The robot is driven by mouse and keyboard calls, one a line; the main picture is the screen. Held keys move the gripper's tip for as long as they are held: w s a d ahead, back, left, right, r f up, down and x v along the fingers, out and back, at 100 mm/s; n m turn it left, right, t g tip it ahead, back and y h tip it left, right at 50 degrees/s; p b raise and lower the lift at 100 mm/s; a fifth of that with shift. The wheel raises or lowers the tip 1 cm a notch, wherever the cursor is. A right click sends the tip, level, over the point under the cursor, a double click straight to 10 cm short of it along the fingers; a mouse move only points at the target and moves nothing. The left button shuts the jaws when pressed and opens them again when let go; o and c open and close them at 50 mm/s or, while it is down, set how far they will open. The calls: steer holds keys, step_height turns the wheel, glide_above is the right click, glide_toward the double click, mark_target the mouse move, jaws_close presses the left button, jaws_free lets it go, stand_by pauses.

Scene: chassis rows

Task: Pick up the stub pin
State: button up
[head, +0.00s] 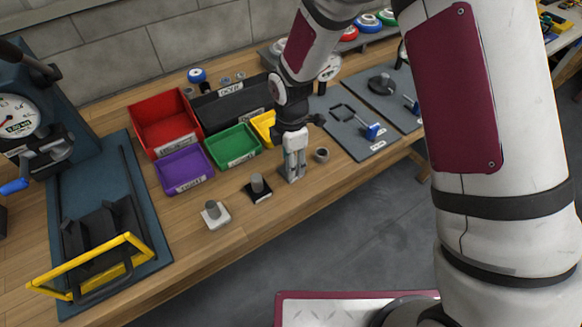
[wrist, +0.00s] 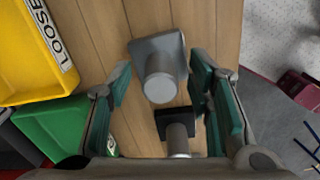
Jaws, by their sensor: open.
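Short round pins stand upright on square bases on the bench. One pin with a grey base (wrist: 160,75) shows between my fingertips in the wrist view; in the head view my gripper hides most of it. A second pin has a black base (head: 258,188) and also shows lower in the wrist view (wrist: 180,137). A third has a white base (head: 215,215), left of the black one. I cannot tell by label which is the stub pin. My gripper (head: 293,170) points down, open, its teal-padded fingers (wrist: 161,82) on either side of the grey-based pin, not visibly touching it.
Red (head: 165,122), purple (head: 184,172), green (head: 233,146) and yellow (head: 263,127) bins stand behind the pins. A small ring (head: 321,155) lies right of my gripper. The bench's front edge is close.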

steer(key=shift+c, duration=0.3)
jaws_close()
steer(key=shift+r, duration=0.2)
